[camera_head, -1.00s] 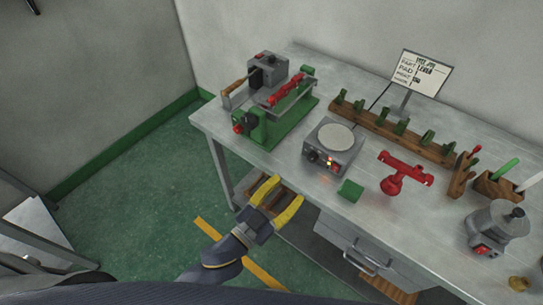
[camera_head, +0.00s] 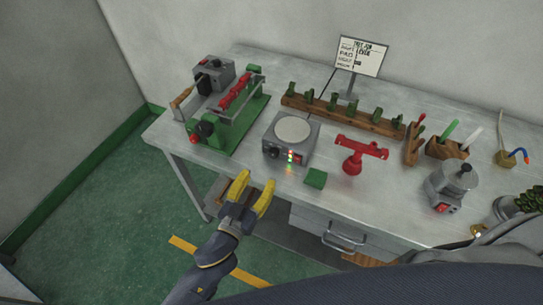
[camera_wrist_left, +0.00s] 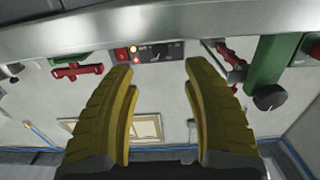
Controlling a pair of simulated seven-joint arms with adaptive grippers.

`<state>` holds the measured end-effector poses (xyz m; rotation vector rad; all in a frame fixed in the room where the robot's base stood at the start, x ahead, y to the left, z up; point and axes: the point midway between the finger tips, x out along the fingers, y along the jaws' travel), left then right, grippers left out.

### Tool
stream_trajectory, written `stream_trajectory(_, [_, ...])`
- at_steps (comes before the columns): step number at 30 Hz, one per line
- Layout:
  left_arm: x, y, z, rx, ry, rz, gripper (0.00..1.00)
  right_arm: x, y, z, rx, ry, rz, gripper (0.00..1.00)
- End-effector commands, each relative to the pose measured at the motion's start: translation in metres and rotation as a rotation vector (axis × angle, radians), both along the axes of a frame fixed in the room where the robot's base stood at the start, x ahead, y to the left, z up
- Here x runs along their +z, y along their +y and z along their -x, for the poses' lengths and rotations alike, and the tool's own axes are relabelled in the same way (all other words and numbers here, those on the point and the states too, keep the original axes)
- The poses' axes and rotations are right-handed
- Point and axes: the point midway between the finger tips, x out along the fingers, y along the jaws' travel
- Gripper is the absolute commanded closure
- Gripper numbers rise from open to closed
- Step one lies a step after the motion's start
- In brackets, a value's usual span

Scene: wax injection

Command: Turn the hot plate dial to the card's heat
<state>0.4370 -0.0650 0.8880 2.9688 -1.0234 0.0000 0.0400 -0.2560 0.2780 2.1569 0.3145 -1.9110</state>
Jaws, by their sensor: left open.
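The hot plate (camera_head: 290,140) is a grey box with a round pale top, on the bench near its front edge. Its dark dial (camera_head: 272,152) is on the front face, left of small lit lamps. The card (camera_head: 362,56) stands on a post at the back; its writing is too small to read surely. My left gripper (camera_head: 254,192), with yellow fingers, is open and empty, in front of and below the bench edge, apart from the hot plate. In the left wrist view the hot plate's front panel (camera_wrist_left: 157,52) shows beyond the open fingers (camera_wrist_left: 162,85). My right gripper is not seen.
A green press machine (camera_head: 225,125) stands left of the hot plate. A green block (camera_head: 316,178) and a red stand (camera_head: 356,155) are to its right. A wooden rack (camera_head: 340,117) lies behind. A grey pot (camera_head: 450,185) stands far right. The bench edge is just above the gripper.

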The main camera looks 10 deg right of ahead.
Motion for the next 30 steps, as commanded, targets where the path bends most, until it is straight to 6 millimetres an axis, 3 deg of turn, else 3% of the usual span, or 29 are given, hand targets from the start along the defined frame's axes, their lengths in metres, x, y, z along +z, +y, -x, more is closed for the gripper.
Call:
stream_trajectory(6, [0.001,-0.025,-0.032,0.0,-0.003,-0.001,0.5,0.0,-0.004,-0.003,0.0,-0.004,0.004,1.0])
stream_trajectory(15, [0.0,-0.049,-0.063,0.001,-0.003,-0.002,0.5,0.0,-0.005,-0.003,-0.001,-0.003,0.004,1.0])
stream_trajectory(30, [0.0,-0.059,-0.076,0.001,-0.001,-0.001,0.5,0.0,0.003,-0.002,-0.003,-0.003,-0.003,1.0])
